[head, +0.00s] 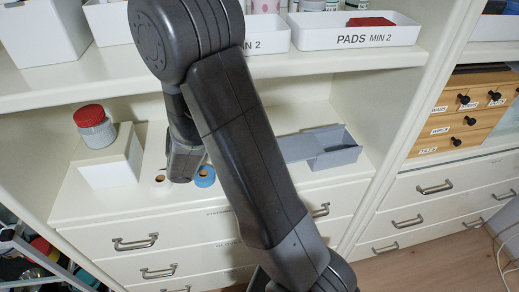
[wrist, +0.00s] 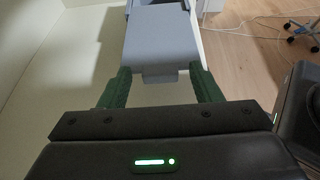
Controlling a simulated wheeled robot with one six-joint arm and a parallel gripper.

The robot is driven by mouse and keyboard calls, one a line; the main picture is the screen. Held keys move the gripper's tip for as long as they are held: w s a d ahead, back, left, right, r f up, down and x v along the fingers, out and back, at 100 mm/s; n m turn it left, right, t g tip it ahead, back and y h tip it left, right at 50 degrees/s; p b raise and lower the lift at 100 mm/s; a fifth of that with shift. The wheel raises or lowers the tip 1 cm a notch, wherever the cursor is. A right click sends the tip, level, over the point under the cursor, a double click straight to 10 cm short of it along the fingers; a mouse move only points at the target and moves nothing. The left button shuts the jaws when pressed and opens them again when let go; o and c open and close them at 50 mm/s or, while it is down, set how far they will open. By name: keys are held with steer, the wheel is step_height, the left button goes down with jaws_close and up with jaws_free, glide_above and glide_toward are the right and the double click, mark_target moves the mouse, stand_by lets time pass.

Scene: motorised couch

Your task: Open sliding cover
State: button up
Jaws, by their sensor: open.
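A grey box (head: 337,160) stands on the white counter inside the shelf niche, and part of its open inside shows. Its flat grey sliding cover (head: 297,148) sticks out to the left of the box. In the wrist view the cover (wrist: 160,38) lies ahead of me, with a short tab (wrist: 160,74) at its near end. My gripper (wrist: 160,80) is open, its two green fingers on either side of the tab. I cannot tell whether they touch it. In the head view my arm hides the gripper and the cover's left end.
A cream block (head: 110,160) bearing a red-lidded jar (head: 95,127) stands at the left. A blue tape roll (head: 204,177) lies on the counter near my arm. A shelf with white bins (head: 353,36) is above; drawers (head: 150,262) are below.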

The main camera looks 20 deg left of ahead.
steer(key=shift+a, duration=0.1)
steer(key=v, duration=1.3)
steer(key=shift+s+a+p, duration=0.2)
steer(key=shift+s+p, duration=0.1)
steer(key=shift+s, duration=0.05)
steer(key=shift+w+d, duration=0.1)
steer(key=x, duration=1.4)
steer(key=shift+w+r+b, duration=0.1)
steer(key=shift+r+b, duration=0.05)
steer(key=shift+b, duration=0.2)
steer(key=shift+d, duration=0.1)
